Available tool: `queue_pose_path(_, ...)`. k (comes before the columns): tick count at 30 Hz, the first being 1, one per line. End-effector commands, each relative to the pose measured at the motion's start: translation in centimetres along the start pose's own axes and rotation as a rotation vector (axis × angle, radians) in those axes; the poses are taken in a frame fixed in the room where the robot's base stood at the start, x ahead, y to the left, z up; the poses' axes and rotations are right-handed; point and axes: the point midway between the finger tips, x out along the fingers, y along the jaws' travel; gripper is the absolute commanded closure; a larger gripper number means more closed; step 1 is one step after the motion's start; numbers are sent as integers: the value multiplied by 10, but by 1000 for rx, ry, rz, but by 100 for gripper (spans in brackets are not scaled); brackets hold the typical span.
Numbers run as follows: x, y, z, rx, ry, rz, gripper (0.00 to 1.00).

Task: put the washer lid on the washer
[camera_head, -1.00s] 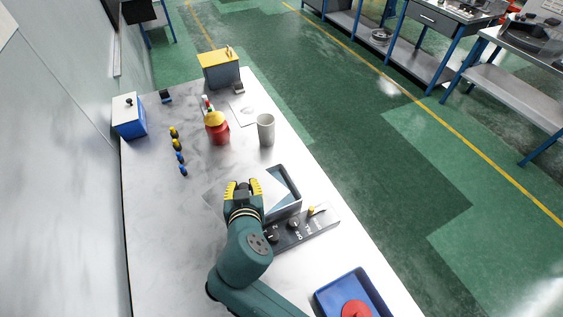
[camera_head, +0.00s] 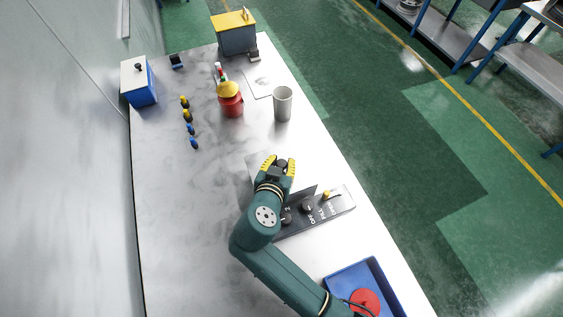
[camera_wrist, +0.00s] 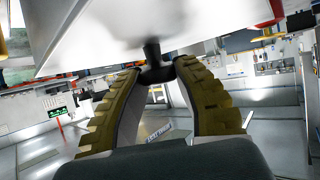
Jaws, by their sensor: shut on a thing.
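My gripper (camera_head: 280,166) is over the washer in the head view, its yellow-padded fingers shut on the dark knob (camera_wrist: 153,58) of the washer lid. The lid shows as a grey plate (camera_head: 252,166) around my gripper, and as a large pale plate (camera_wrist: 120,25) across the top of the wrist view. The washer's control panel (camera_head: 318,212), dark with knobs and a yellow switch, lies just in front of the lid. The washer's basin is hidden by the lid and my gripper. Whether the lid touches the rim I cannot tell.
A blue tray (camera_head: 392,292) with a red item (camera_head: 365,301) is at the front right. A red can with yellow top (camera_head: 230,98), a grey cup (camera_head: 283,103), a blue box (camera_head: 140,82) and several small bottles stand farther back. The table's left middle is clear.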

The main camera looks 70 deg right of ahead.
Motion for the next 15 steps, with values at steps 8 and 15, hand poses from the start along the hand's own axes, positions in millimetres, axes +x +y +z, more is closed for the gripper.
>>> queue_pose_path(8,0,0,0,-1,-1,0,47)
queue_pose_path(15,-1,0,-1,-1,-1,0,47)
